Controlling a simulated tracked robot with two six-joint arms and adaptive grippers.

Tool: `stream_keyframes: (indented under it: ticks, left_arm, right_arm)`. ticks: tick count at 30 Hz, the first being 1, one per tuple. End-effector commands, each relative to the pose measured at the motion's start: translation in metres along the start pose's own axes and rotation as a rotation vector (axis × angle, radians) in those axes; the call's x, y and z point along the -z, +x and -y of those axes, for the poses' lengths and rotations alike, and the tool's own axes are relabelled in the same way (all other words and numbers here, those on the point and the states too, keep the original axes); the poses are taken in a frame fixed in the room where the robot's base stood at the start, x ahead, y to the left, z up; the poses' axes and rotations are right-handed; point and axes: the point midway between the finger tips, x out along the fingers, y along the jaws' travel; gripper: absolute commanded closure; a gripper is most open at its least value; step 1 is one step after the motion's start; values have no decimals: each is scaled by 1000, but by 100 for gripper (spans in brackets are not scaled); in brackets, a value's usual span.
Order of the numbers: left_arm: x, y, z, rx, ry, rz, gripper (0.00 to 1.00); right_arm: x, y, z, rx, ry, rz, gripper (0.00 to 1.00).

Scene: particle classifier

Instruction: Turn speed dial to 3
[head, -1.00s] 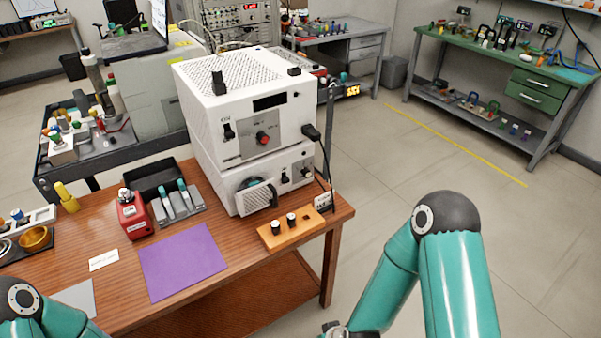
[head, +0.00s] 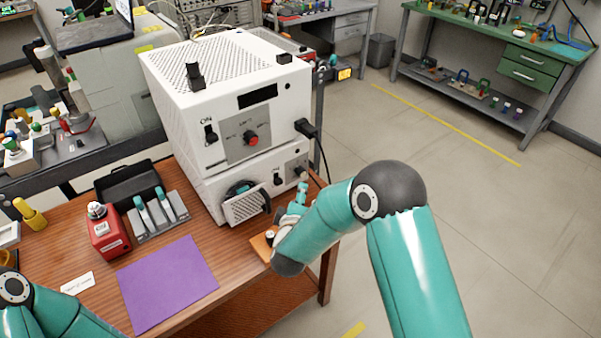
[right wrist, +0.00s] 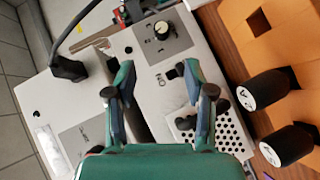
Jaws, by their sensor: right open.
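The lower white unit (head: 210,190) of a stacked machine has a small dial (right wrist: 161,29) with a light pointer mark on a grey panel. The dial's scale is too small to read. My right gripper (right wrist: 156,78) is open and empty in front of this panel, its fingers spread apart. The dial lies beyond the fingertips, untouched, between their directions in the right wrist view. In the head view my right gripper (head: 301,192) is small and partly hidden by my arm, near the lower unit's right end. My left gripper is out of view; only my left arm shows.
The lower unit's black switch (right wrist: 173,72) sits near the right fingertip. The upper unit (head: 230,95) has a red knob (head: 250,139) and a plugged black cable (head: 308,128). A purple mat (head: 165,283) lies clear.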

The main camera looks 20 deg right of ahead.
Motion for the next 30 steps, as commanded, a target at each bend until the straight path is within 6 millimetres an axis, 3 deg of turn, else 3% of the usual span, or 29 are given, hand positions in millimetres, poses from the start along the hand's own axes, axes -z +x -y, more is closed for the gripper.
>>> stream_keyframes:
  ticks: [15, 21, 30]
  left_arm:
    - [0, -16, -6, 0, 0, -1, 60]
    - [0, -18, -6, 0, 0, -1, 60]
    - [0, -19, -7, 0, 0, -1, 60]
  right_arm:
    - [3, 106, 1, 2, 0, -4, 46]
    - [3, 129, 2, 4, 0, -4, 46]
    - [3, 139, 3, 5, -1, -5, 46]
